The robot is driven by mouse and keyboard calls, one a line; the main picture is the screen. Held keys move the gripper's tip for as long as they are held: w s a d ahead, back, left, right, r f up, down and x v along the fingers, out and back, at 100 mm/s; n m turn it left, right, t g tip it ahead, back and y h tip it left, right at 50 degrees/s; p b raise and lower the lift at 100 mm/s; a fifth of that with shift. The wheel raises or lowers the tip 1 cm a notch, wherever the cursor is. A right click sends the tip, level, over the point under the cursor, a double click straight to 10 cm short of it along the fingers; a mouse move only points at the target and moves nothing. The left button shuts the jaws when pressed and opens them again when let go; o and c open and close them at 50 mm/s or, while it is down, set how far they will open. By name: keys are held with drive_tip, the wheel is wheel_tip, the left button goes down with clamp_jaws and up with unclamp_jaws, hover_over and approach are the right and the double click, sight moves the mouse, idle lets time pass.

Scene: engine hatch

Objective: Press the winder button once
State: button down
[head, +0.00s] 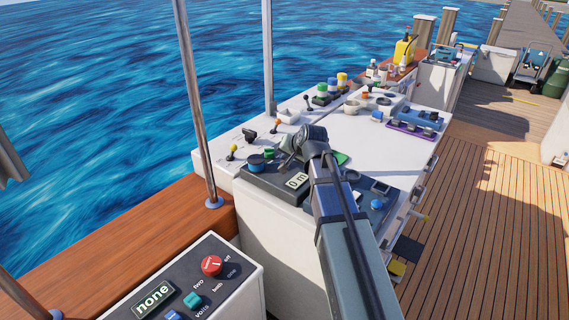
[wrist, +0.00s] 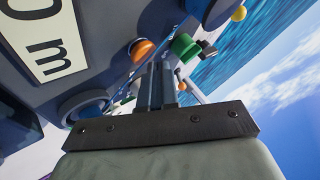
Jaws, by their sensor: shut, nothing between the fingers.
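A dark grey box with a white "0 m" display (head: 296,181) sits on the white console, and its display (wrist: 42,38) is large at the left of the wrist view. A blue knob (head: 257,161) stands on the box's left part. An orange round button (wrist: 142,49) shows close beside my fingers in the wrist view. I cannot tell which control is the winder button. My arm hides part of the box.
Small levers, including a yellow-topped one (head: 233,150), stand along the console's left edge. A red knob (head: 212,265) is on a nearer white box with a "none" display (head: 153,299). A blue device (head: 420,117) lies farther back. A metal post (head: 196,100) rises at the left.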

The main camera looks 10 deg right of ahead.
drive_tip(key=shift+r, duration=0.35)
drive_tip(key=shift+r, duration=0.15)
drive_tip(key=shift+r, duration=2.35)
